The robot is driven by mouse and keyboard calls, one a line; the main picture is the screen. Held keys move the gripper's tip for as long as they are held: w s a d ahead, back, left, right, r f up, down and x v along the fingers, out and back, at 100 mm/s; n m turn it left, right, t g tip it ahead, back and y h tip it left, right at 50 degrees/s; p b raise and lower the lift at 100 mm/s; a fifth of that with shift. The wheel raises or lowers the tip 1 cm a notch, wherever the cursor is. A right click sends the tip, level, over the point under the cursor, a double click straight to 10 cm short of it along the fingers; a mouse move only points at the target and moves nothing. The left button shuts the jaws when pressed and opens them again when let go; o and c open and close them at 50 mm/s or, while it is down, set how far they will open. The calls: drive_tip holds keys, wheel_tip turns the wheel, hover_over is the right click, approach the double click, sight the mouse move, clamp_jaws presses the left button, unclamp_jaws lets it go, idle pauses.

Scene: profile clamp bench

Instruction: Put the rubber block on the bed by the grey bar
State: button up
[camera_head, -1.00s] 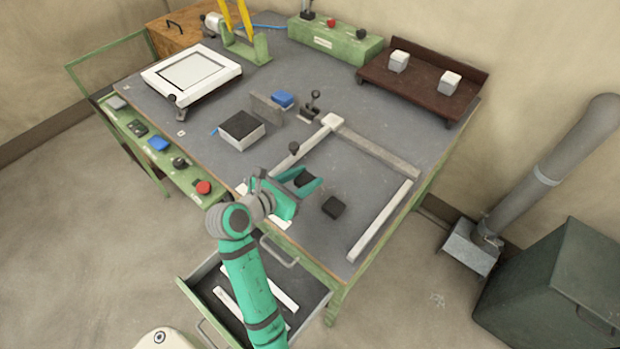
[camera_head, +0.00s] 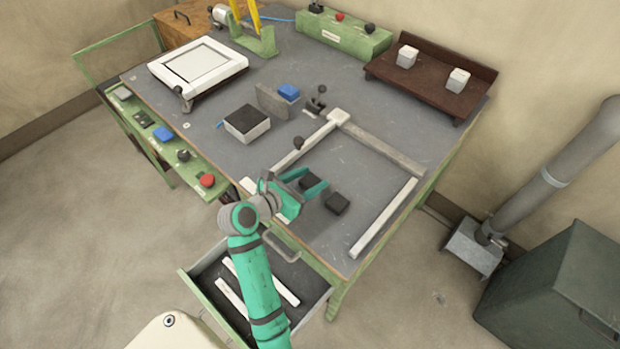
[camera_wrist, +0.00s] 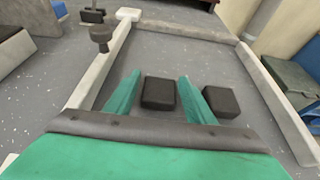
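Two dark blocks that look alike lie close together inside the frame of bars; I cannot tell which one the task means. One block (camera_head: 310,183) is between the fingers of my gripper (camera_head: 304,184), and in the wrist view this block (camera_wrist: 158,92) has a thin gap to each finger. My gripper looks open around it. The other block (camera_head: 337,204) lies to the right, outside the right finger, also in the wrist view (camera_wrist: 221,102). The grey bar (camera_head: 385,146) runs along the frame's far side, apart from both blocks. The bed (camera_head: 368,180) within is bare grey.
A pale bar (camera_head: 385,218) bounds the right side and another (camera_head: 303,148) the left, with a dark knob (camera_head: 299,142) by it. A black-topped block (camera_head: 247,123) stands further left. An open drawer (camera_head: 205,273) is below the front edge. Free room lies toward the grey bar.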

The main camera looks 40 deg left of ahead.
drive_tip(key=shift+o, duration=0.3)
drive_tip(key=shift+r, duration=0.1)
drive_tip(key=shift+s+r, duration=0.1)
drive_tip(key=v, duration=1.1)
drive_tip(key=shift+s+r, duration=0.1)
drive_tip(key=shift+s, duration=0.3)
